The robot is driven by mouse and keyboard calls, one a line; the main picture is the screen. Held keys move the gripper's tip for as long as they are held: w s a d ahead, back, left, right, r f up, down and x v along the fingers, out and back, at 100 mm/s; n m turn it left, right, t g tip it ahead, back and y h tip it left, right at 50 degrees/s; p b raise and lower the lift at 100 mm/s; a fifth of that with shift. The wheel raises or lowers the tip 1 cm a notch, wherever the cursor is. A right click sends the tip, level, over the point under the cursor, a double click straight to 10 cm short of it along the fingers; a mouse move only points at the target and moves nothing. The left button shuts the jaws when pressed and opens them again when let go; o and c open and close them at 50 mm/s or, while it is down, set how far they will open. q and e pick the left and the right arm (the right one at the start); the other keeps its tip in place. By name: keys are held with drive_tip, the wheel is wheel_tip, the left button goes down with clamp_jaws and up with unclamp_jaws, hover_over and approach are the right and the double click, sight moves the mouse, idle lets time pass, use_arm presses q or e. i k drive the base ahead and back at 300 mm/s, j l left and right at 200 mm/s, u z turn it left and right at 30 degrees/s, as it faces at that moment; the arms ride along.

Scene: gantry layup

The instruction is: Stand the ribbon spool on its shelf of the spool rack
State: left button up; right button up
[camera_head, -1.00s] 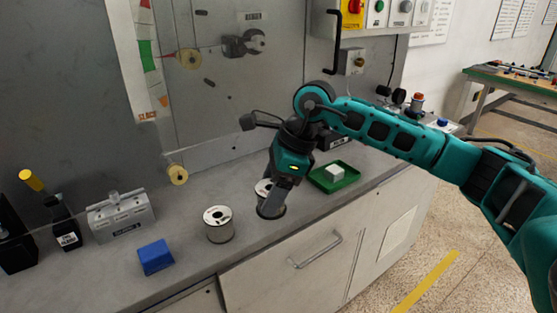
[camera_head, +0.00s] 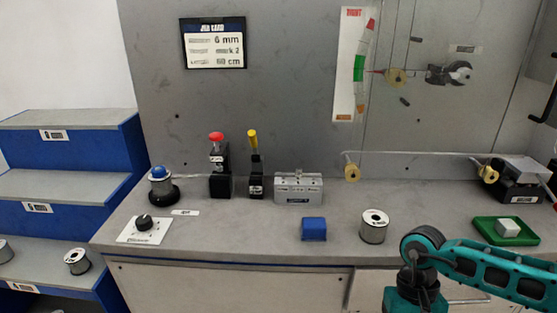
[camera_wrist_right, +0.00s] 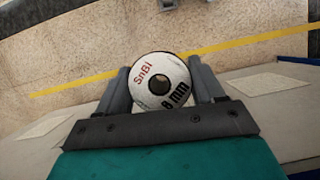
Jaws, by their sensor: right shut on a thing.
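My right gripper (camera_wrist_right: 160,92) is shut on a ribbon spool (camera_wrist_right: 143,92), seen end-on in the right wrist view. Its white face reads "SnBi" and "8 mm" around a dark centre hole. In the head view my right arm shows at lower right; the gripper and held spool are below the frame. The spool rack (camera_head: 128,150) stands at the left, with blue sides and stepped grey shelves bearing small label plates. Two spools, one of them a wire spool (camera_head: 77,262), sit on the lowest visible shelf; the upper and middle shelves look empty. My left gripper is not in view.
On the counter (camera_head: 250,235) stand another spool (camera_head: 374,227), a blue block (camera_head: 313,229), a grey clamp-like device (camera_head: 298,187), a dial plate (camera_head: 146,229) and a green tray (camera_head: 481,230) with a white block. Open space lies before the cabinet.

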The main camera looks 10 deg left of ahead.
sight(32, 120)
drive_tip(key=j+u, duration=0.1)
drive_tip(key=u, duration=0.7)
drive_tip(key=i+j+u, duration=0.15)
drive_tip(key=j, duration=0.2)
drive_tip(key=j+u, duration=0.1)
drive_tip(key=j, duration=0.25)
drive_tip(key=i+j+u, duration=0.25)
drive_tip(key=j+u, duration=0.15)
drive_tip(key=i+j+u, duration=0.3)
drive_tip(key=j+u, duration=0.15)
drive_tip(key=i+j+u, duration=0.6)
drive_tip(key=i+u, duration=0.15)
drive_tip(key=i+j+u, duration=0.1)
drive_tip(key=i+u, duration=0.25)
drive_tip(key=i+z, duration=0.1)
drive_tip(key=i, duration=0.5)
drive_tip(key=i+j, duration=0.15)
drive_tip(key=i, duration=0.45)
drive_tip(key=i+z, duration=1.3)
drive_tip(key=z, duration=0.25)
drive_tip(key=i+j+z, duration=0.1)
drive_tip(key=i+z, duration=0.25)
drive_tip(key=k, duration=0.1)
